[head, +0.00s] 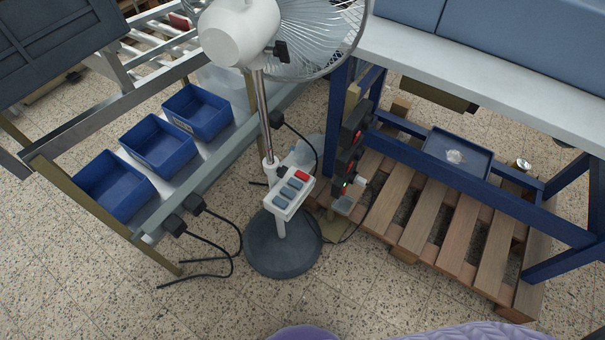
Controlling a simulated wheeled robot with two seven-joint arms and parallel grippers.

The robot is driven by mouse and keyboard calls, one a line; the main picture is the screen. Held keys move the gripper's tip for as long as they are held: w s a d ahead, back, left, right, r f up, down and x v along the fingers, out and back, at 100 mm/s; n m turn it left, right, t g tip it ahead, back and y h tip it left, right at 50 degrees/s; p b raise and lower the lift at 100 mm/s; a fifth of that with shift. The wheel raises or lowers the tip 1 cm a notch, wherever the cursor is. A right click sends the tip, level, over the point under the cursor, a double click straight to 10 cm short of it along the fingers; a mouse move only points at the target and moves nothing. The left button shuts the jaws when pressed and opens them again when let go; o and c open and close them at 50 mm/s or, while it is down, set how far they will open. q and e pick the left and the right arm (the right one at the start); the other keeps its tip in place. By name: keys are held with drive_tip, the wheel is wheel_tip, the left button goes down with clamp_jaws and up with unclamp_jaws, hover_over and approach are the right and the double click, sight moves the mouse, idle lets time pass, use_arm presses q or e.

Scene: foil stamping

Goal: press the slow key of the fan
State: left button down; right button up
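A white pedestal fan (235,35) stands upright on the floor, its round dark grey base (283,255) near the picture's middle. Its wire cage faces away to the upper right and is cut off by the top edge. A small white key panel (275,210) sits low on the pole. It carries one red key (301,175) at its upper end and several blue-grey keys (288,191) below it in a row. Labels are too small to read, so I cannot tell which key is slow. Neither of my grippers is in view.
A metal rack with blue bins (157,147) stands left of the fan. A blue-framed workbench (480,85) and a wooden pallet (440,228) are to the right. Black cables (235,245) lie beside the fan base. The speckled floor (220,305) in front is clear.

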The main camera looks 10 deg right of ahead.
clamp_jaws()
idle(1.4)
